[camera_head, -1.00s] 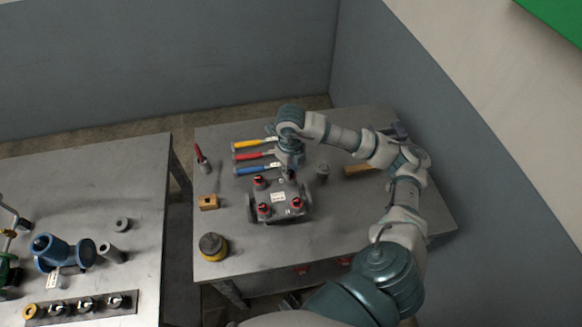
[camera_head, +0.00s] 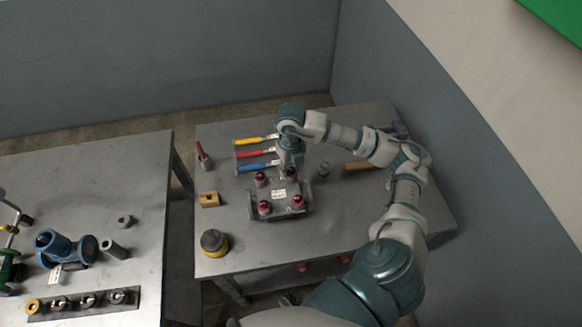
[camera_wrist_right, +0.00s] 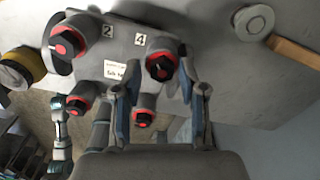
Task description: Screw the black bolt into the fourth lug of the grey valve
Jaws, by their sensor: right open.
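The grey valve (camera_head: 281,213) lies on the right-hand table with red-ringed lugs at its corners. My right gripper (camera_head: 291,172) is at its back right lug. In the right wrist view the open fingers of my right gripper (camera_wrist_right: 162,92) stand on either side of the lug marked 4. A black bolt head (camera_wrist_right: 159,67) shows inside the red ring of that lug, between the fingers. I cannot tell whether the fingers touch it. The other lugs also have dark centres in red rings. My left gripper is not in view.
Yellow, red and blue handled tools (camera_head: 256,153) lie behind the valve. A wooden block (camera_head: 209,200) and a yellow-black round item (camera_head: 214,242) are at left. A grey cylinder (camera_head: 323,169) stands right of the gripper. The table front right is clear.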

